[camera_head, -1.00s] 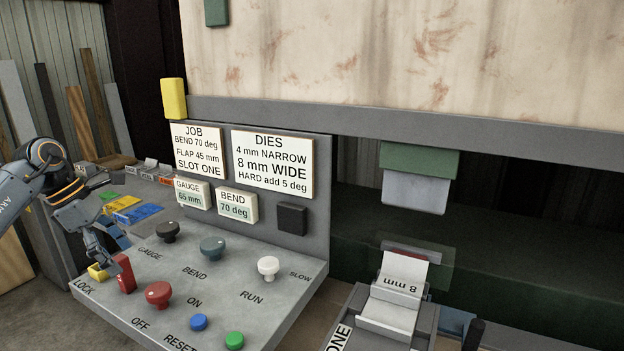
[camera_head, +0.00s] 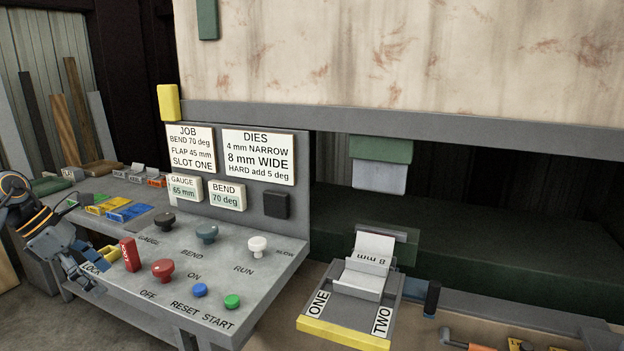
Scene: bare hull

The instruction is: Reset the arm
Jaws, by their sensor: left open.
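My left gripper (camera_head: 86,277) is at the left edge of the grey control panel (camera_head: 222,258), by the LOCK label. Its fingers are apart and nothing shows between them. A red lock block (camera_head: 130,255) stands upright on the panel, just right of a yellow piece (camera_head: 108,254). The gripper is left of both, with a small gap in the picture; contact with the panel edge cannot be told. My left arm (camera_head: 18,190) comes in from the left. My right gripper is out of view.
The panel carries a red knob (camera_head: 163,269), GAUGE knob (camera_head: 165,220), BEND knob (camera_head: 207,233), white RUN knob (camera_head: 257,246), blue button (camera_head: 200,290) and green button (camera_head: 232,301). A die block (camera_head: 362,277) stands right. A side bench (camera_head: 146,192) with coloured trays is behind.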

